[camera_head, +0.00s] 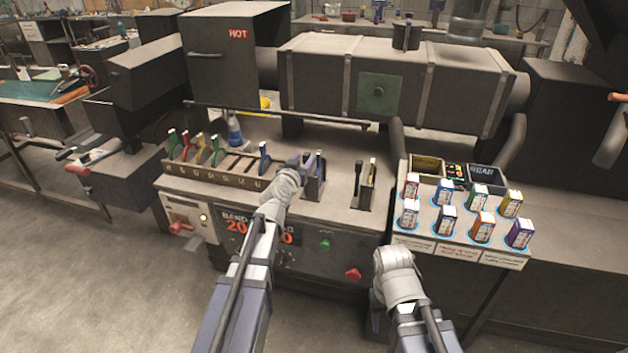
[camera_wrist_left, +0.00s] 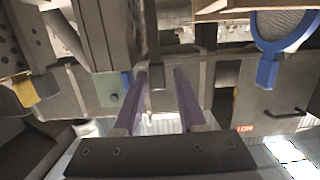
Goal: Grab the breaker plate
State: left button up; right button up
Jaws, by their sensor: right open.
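My left gripper (camera_head: 308,163) is above the console at the middle slotted stand (camera_head: 313,187). In the left wrist view its two purple-tinted fingers (camera_wrist_left: 160,80) are apart, with nothing clearly held between them. A blue tab (camera_wrist_left: 127,78) shows just outside the left finger; a blue tip (camera_head: 320,160) also shows beside the gripper in the head view. A perforated plate (camera_wrist_left: 8,50) with a yellow tab (camera_wrist_left: 24,92) is off to the left. I cannot tell for sure which plate is the breaker plate. My right gripper is low in front of the console, its fingers mostly hidden behind the white wrist.
A rack (camera_head: 215,175) of coloured handles stands left of my left gripper. A second stand (camera_head: 365,190) with a yellow handle (camera_head: 373,165) is to its right. Several small coloured boxes (camera_head: 480,232) fill the right panel. The dark barrel (camera_head: 400,85) overhangs the back.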

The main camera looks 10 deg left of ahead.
pick_arm(q)
jog(key=shift+w+d+f+b, duration=0.1)
jog(key=shift+w+f+b, duration=0.05)
jog(key=shift+w, duration=0.75)
jog(key=shift+w+d+f+b, duration=0.1)
jog(key=shift+w+f+b, duration=0.1)
jog(key=shift+w, duration=0.65)
jog(key=shift+w+d+f+b, duration=0.1)
jog(key=shift+w+f, duration=0.05)
jog(key=shift+w, duration=0.75)
jog(key=shift+c, duration=0.3)
grip_shut()
